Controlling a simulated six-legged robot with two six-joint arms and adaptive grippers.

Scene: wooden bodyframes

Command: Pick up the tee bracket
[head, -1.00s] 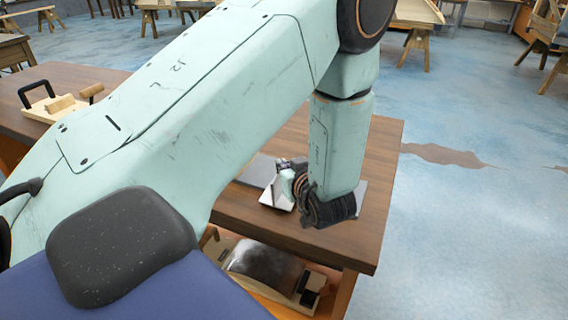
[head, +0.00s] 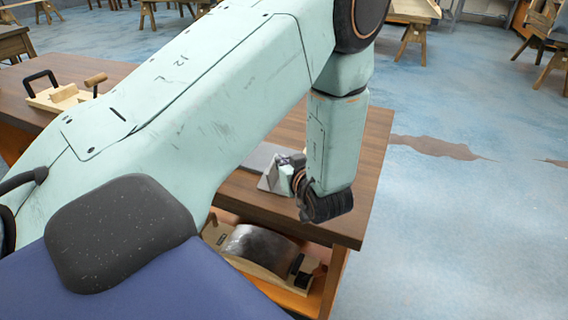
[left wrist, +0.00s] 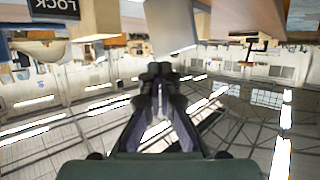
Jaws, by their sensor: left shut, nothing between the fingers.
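A pale grey metal piece, apparently the tee bracket (head: 268,179), stands on the wooden table (head: 347,225) in the head view, beside a flat grey plate. My left gripper (head: 287,169) is at this piece, partly hidden by its own wrist; I cannot tell whether they touch. In the left wrist view, which is upside down, my left gripper (left wrist: 158,70) has its fingers together with nothing between them. A flat pale grey face, apparently the bracket (left wrist: 170,25), shows just beyond the fingertips. My right gripper is not in view.
A wooden tool with a black handle (head: 62,94) lies at the table's far left. A shelf below holds a wooden tool with a curved dark metal sheet (head: 262,246). Blue-grey floor (head: 460,220) is open to the right. Several trestles stand at the back.

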